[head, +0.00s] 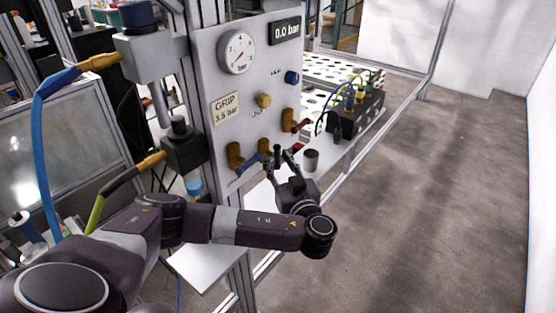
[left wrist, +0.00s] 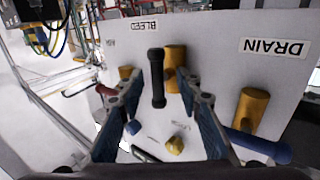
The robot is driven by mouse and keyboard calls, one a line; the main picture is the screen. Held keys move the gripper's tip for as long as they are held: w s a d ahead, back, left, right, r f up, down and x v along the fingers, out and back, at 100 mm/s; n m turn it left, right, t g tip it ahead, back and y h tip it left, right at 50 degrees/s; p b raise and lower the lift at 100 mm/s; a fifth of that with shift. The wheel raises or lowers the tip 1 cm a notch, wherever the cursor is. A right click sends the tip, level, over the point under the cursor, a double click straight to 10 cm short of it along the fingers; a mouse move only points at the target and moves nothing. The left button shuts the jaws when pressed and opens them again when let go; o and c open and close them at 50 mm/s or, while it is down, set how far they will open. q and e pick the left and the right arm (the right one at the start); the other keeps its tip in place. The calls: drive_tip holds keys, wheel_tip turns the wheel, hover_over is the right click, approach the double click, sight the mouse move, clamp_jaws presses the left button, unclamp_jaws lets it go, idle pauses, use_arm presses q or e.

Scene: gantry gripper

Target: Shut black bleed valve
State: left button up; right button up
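The black bleed valve handle (left wrist: 157,78) is a short black lever by a brass valve body (left wrist: 174,66), under the BLEED label (left wrist: 150,25) in the left wrist view. In the head view the black handle (head: 277,150) shows just beyond my left gripper (head: 282,163). My left gripper (left wrist: 158,88) is open, with one blue-grey finger on each side of the black handle. A gap shows between the handle and both fingers; I cannot tell how deep the handle sits between them. My right gripper is in neither view.
A blue handle (left wrist: 262,147) on the brass DRAIN valve (left wrist: 251,108) is at the right, and a red handle (left wrist: 105,90) at the left. The panel (head: 213,72) carries a gauge (head: 237,53), a blue knob (head: 292,77) and a yellow knob (head: 263,100).

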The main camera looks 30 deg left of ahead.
use_arm(q)
drive_tip(key=shift+c, duration=0.5)
clamp_jaws()
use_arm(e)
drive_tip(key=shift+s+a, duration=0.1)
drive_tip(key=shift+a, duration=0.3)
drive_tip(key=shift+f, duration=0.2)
